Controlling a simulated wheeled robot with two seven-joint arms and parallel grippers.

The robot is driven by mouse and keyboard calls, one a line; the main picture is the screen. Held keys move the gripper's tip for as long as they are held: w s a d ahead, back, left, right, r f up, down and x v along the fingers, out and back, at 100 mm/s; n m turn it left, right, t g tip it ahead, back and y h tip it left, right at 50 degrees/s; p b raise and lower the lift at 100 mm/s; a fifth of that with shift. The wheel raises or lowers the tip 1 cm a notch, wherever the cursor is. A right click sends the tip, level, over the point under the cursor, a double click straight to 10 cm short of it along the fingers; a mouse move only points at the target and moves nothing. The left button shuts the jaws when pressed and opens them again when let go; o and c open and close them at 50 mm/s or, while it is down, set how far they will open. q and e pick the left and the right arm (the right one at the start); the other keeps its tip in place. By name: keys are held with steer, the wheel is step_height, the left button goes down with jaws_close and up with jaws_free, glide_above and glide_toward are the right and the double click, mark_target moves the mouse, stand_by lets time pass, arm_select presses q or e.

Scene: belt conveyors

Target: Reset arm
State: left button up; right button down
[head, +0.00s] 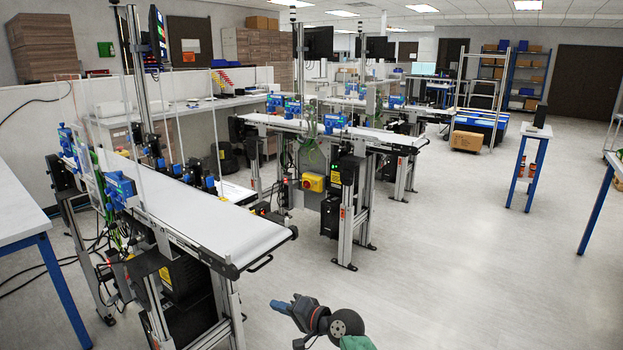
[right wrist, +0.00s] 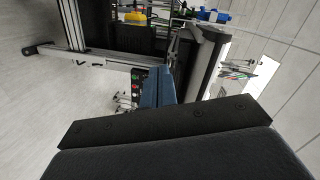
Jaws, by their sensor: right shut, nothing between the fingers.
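My right gripper (head: 279,304) shows at the bottom middle of the head view, with its blue fingers pointing left. It is shut and empty, over open floor, to the right of the near conveyor's end and apart from it. In the right wrist view the blue fingers (right wrist: 150,86) are together behind the dark gripper body, which hides the lower part of the picture. My left gripper is not in view.
The near belt conveyor (head: 195,218) stands at left and a second conveyor (head: 340,129) behind it. A white table (head: 18,208) is at the left edge. A small blue-legged stand (head: 530,165) stands at right. The floor (head: 450,260) at right is clear.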

steer(key=s+d+f+n+g+h, duration=0.1)
steer(key=s+d+f+n+h, duration=0.3)
steer(key=s+d, duration=0.45)
steer(key=s+d+f+n+g+h, duration=0.15)
steer(key=s+d+f+h, duration=0.25)
steer(key=s+d+h, duration=0.45)
steer(key=s+d+f+g, duration=0.2)
steer(key=s+f, duration=0.5)
steer(key=s, duration=0.6)
steer(key=s+d+f+g, duration=0.2)
steer(key=s+d+f, duration=0.3)
steer(key=s, duration=0.8)
step_height(320, 180, down, 3)
steer(key=shift+s+d+f+m, duration=0.15)
steer(key=shift+s+d+m, duration=0.15)
steer(key=shift+m, duration=0.15)
steer(key=shift+g, duration=0.25)
